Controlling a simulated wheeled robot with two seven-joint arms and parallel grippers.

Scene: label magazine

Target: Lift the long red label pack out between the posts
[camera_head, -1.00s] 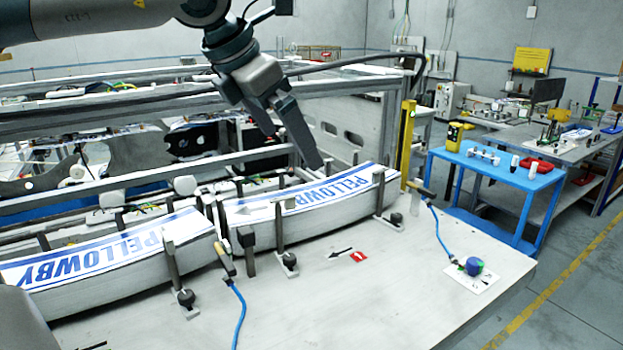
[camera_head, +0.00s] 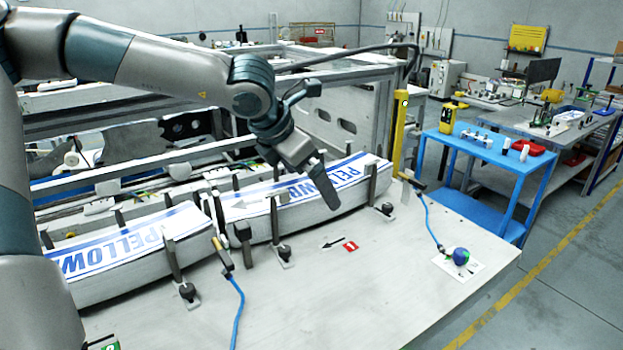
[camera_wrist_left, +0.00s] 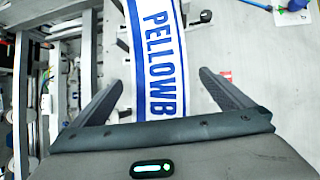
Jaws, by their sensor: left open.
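Two long, curved stacks of white labels with blue PELLOWBY lettering lie end to end: the right pack (camera_head: 352,169) and the left pack (camera_head: 110,252). Neither looks red. Dark upright posts, such as the front post (camera_head: 273,222) and the right post (camera_head: 372,186), stand along their near side. My left gripper (camera_head: 326,188) is open above the right pack and hides part of its lettering. In the left wrist view, a lettered pack (camera_wrist_left: 160,60) shows between the spread fingers (camera_wrist_left: 160,78), apart from both. My right gripper is out of view.
A yellow column (camera_head: 398,135) stands beyond the right pack's end. Metal rails (camera_head: 130,180) run behind the packs.

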